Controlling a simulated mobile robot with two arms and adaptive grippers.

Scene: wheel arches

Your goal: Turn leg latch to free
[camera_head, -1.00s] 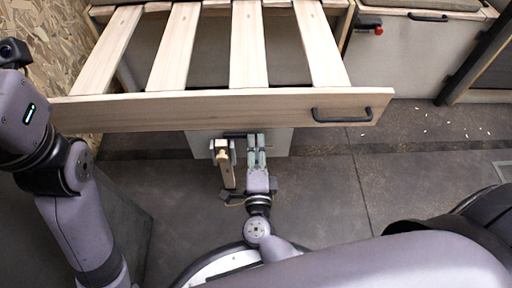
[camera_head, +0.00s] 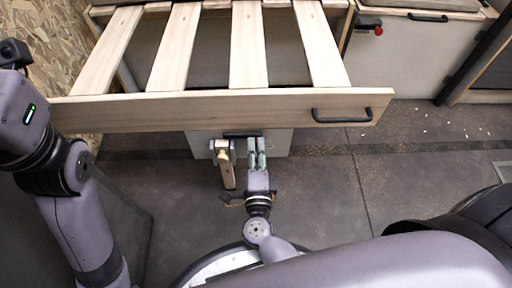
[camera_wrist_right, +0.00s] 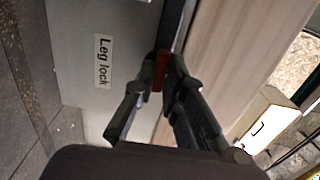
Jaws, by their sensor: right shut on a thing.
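The leg latch shows as a small red-orange piece (camera_wrist_right: 157,78) between the fingertips in the right wrist view. It sits beside a pale panel (camera_wrist_right: 75,25) with a "Leg lock" label (camera_wrist_right: 103,61). My right gripper (camera_head: 257,142) is below the front board of the slatted frame, at the pale panel (camera_head: 281,143). It is shut on the latch, and its fingers (camera_wrist_right: 163,68) hide part of it. A wooden leg (camera_head: 228,176) with a metal bracket hangs just left of the gripper in the head view. My left gripper is out of view.
The slatted wooden frame (camera_head: 180,111) spans above my right gripper, with a black handle (camera_head: 342,115) at its right. A cabinet (camera_head: 408,65) with a red knob (camera_head: 379,31) stands at the back right. The dark floor (camera_head: 320,190) is open around the gripper.

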